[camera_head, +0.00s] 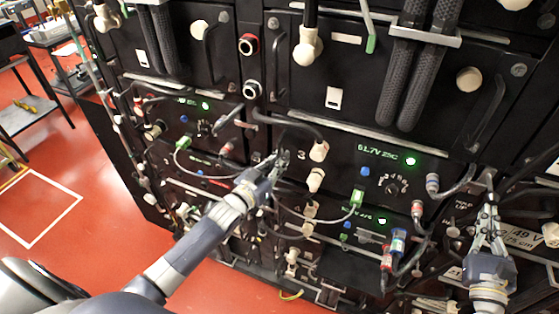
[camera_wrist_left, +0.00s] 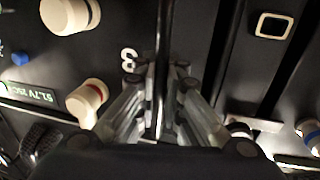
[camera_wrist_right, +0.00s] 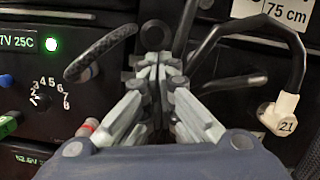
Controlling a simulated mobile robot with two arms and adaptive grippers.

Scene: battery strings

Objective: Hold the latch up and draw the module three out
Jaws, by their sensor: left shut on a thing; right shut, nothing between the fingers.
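My left gripper (camera_head: 281,160) is shut on a thin black upright bar (camera_wrist_left: 162,50), apparently the module's handle. My right gripper (camera_head: 488,208) is shut and empty at the panel's right side, near a HOLD UP label (camera_head: 463,206). In the right wrist view a round black knob (camera_wrist_right: 153,35) sits just past its fingertips; I cannot tell whether they touch, or whether it is the latch.
Cream plugs (camera_head: 319,151) and cables hang close to my left gripper. A black cable with a cream connector marked 21 (camera_wrist_right: 284,112) is right of my right gripper. Thick braided cables (camera_head: 420,70) hang above. Red floor (camera_head: 60,180) is open at the left.

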